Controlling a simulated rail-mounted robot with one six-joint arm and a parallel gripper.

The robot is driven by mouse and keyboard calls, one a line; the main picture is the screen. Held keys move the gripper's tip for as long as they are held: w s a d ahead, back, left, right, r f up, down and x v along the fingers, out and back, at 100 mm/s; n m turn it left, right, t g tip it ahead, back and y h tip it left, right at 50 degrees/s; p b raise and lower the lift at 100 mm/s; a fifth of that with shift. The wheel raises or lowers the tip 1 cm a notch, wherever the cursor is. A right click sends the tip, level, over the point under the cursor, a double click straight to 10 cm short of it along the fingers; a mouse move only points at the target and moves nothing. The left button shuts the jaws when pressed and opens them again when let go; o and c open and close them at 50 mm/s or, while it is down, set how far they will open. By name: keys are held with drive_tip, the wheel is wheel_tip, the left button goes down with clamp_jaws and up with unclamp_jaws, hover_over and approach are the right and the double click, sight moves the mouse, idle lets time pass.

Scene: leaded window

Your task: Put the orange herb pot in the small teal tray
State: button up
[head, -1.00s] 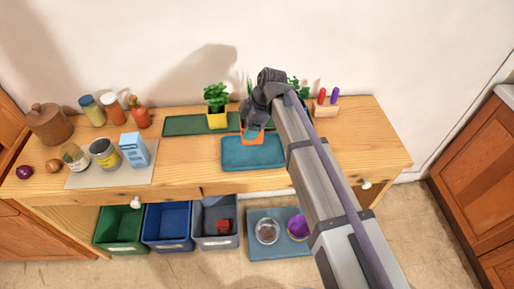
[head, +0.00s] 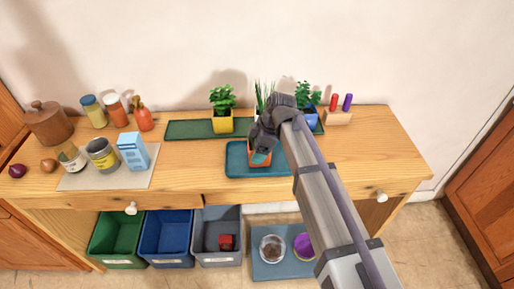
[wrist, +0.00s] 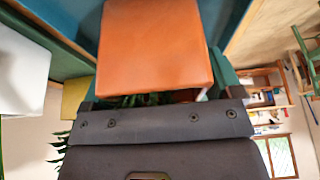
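The orange herb pot (head: 262,161) is between the teal fingers of my gripper (head: 261,155), which is shut on it. In the wrist view the orange pot (wrist: 155,45) fills the upper middle, with a little dark foliage below it. The small teal tray (head: 234,170) lies on the wooden bench; it also shows behind the pot in the wrist view (wrist: 228,18). The pot is over the tray's right half, low and roughly upright. I cannot tell whether its base touches the tray. My wrist hides most of its herb.
A long green tray (head: 190,130) behind holds a yellow pot (head: 222,124), a grassy plant (head: 264,90) and a blue pot (head: 311,118). A pen block (head: 337,118) stands right of it. Jars and a blue carton (head: 133,151) stand left. The bench's right end is clear.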

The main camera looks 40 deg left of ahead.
drive_tip(key=shift+o, duration=1.2)
drive_tip(key=p+v, duration=1.1)
drive_tip(key=v, duration=0.1)
drive_tip(key=shift+r, duration=0.2)
drive_tip(key=w+d+f+m+t+h, duration=0.15)
drive_tip(key=d+m, duration=1.25)
drive_tip(key=d, duration=1.8)
drive_tip(key=s+d+m+h, duration=0.1)
drive_tip(key=s+d+m, duration=0.2)
drive_tip(key=d+m, duration=0.3)
drive_tip(key=s+d+m+t+h, duration=0.1)
drive_tip(key=s+d+m, duration=0.2)
drive_tip(key=d, duration=0.9)
drive_tip(key=m, duration=0.2)
drive_tip(key=shift+m, duration=0.4)
